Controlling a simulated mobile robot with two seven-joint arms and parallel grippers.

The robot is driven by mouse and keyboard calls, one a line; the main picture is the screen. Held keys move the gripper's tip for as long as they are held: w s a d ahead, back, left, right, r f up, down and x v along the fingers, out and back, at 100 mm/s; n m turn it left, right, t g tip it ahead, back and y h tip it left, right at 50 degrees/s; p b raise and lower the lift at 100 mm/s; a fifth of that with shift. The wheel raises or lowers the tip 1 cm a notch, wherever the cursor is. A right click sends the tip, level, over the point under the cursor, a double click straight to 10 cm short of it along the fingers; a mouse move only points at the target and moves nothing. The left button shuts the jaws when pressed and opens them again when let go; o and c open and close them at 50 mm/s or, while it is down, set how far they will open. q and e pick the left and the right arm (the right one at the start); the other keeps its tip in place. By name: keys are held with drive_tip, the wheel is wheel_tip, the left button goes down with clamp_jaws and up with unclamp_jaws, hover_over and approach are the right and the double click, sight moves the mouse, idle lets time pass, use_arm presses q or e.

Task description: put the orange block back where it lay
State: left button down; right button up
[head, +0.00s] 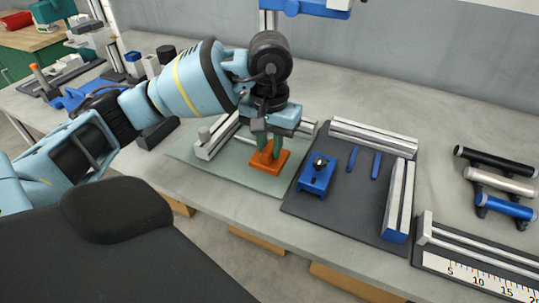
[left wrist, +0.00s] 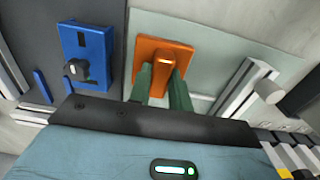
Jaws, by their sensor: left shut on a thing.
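The orange block (head: 275,167) is a flat square plate with a narrow raised part in its middle. It is over the pale green mat (head: 193,153), near the mat's right side. My left gripper (head: 266,150) comes down from above, its green fingers shut on the raised part. In the left wrist view the fingers (left wrist: 163,80) stand on both sides of the raised part of the orange block (left wrist: 150,48). I cannot tell whether the block touches the mat. My right gripper is not in view.
A dark mat (head: 345,218) to the right carries a blue block (head: 314,184) with a black knob, two blue pins and metal rails (head: 372,138). A metal rail (head: 212,141) stands left of the orange block. Black, silver and blue cylinders (head: 500,185) are at far right.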

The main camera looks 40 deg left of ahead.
sight(270, 157)
use_arm(q)
drive_tip(key=shift+f, duration=1.75)
drive_tip(key=shift+f, duration=0.2)
drive_tip(key=c, duration=1.3)
unclamp_jaws()
drive_tip(key=shift+r, duration=0.15)
